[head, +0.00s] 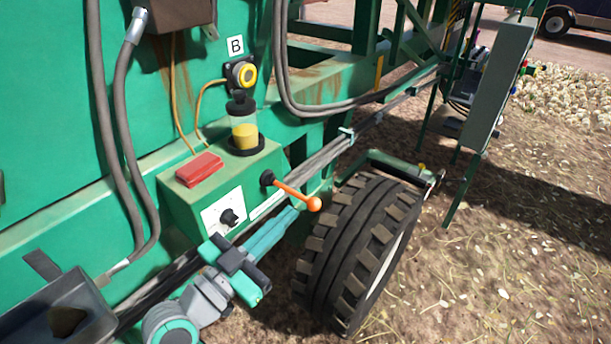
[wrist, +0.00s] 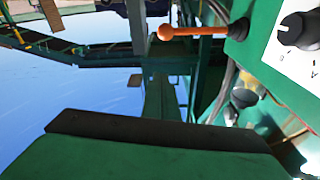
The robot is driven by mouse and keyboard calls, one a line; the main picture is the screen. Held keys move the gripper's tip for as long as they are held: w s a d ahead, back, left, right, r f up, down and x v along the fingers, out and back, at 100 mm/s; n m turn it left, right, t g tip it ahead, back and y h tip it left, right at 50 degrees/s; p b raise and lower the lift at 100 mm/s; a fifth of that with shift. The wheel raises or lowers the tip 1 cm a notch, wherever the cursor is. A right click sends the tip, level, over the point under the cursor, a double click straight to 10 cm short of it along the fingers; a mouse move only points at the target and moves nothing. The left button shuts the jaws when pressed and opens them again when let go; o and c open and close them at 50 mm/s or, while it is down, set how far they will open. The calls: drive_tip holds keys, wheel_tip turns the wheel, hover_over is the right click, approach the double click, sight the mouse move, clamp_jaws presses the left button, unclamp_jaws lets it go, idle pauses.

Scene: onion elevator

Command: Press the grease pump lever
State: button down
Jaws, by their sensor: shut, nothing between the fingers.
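The grease pump lever (head: 292,194) is an orange rod with a ball end, on a black pivot at the right side of the green pump box (head: 180,205). It slants down to the right in the head view. In the wrist view the lever (wrist: 195,31) lies across the top, its ball to the left. My gripper (head: 293,213) is shut and empty. Its teal fingers reach up right, with their tips just below and left of the ball in the head view. Whether they touch the lever I cannot tell.
The box carries a clear reservoir (head: 244,132) with yellow grease, a red block (head: 200,169) and a black knob (head: 229,217). A large tyre (head: 350,250) stands close on the right. Hoses (head: 128,150) hang at left. Open ground lies beyond the tyre.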

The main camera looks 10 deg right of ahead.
drive_tip(key=shift+w, duration=0.15)
drive_tip(key=r, duration=0.1)
hover_over(310, 203)
drive_tip(key=s, duration=0.1)
drive_tip(key=shift+s+a+f, duration=0.1)
drive_tip(key=shift+f, duration=0.8)
drive_tip(key=shift+s+a+f, duration=0.1)
drive_tip(key=shift+f, duration=0.75)
drive_tip(key=shift+w, duration=0.1)
